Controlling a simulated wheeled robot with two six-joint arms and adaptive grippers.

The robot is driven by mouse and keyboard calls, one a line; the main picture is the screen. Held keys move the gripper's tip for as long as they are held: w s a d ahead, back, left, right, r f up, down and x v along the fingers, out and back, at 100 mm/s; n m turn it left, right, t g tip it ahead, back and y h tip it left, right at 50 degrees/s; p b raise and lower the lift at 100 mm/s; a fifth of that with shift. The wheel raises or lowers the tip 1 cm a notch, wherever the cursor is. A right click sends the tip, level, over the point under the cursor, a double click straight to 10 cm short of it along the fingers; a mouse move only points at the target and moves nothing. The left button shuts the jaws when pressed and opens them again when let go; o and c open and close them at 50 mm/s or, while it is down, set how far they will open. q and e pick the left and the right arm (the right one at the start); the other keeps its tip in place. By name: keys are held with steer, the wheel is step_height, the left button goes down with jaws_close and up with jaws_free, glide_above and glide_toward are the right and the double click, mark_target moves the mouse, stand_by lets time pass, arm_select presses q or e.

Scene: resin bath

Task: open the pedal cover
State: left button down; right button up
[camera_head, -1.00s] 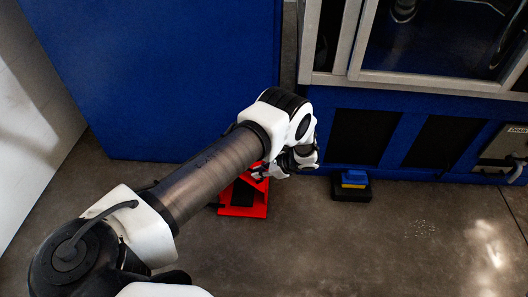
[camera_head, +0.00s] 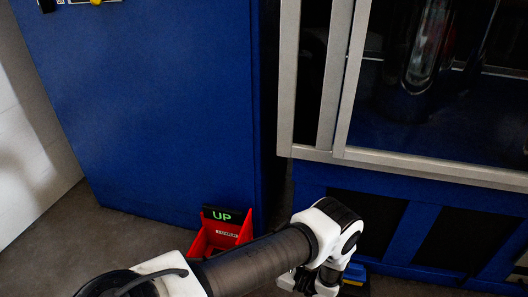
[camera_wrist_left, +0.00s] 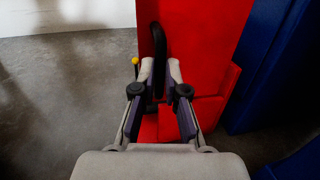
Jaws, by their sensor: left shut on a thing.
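The red pedal unit (camera_head: 203,243) stands on the floor against the blue cabinet. A black panel with green "UP" lettering (camera_head: 222,216) shows at its top, above a small white label. In the left wrist view a large red surface, seemingly its cover (camera_wrist_left: 205,45), is close in front of my gripper. A black curved handle (camera_wrist_left: 159,42) stands against it. My left gripper (camera_wrist_left: 160,70) is shut on the black handle; its fingers hide the lower part. In the head view my left gripper (camera_head: 290,282) is right of the red unit, near the lower edge. My right gripper is not in view.
The blue cabinet (camera_head: 150,100) rises behind the red unit. A metal-framed glass enclosure (camera_head: 400,165) stands to the right. A blue and yellow item (camera_head: 354,275) is partly hidden behind my gripper. A yellow knob (camera_wrist_left: 135,60) is left of the fingers. Floor (camera_head: 60,250) is clear at left.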

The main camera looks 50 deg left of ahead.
arm_select(q)
steer(key=shift+w+d+f+y+b, duration=0.2)
steer(key=shift+f+y+b, duration=0.05)
steer(key=shift+y+b, duration=0.1)
steer(key=c, duration=1.2)
jaws_free()
steer(key=v, duration=1.2)
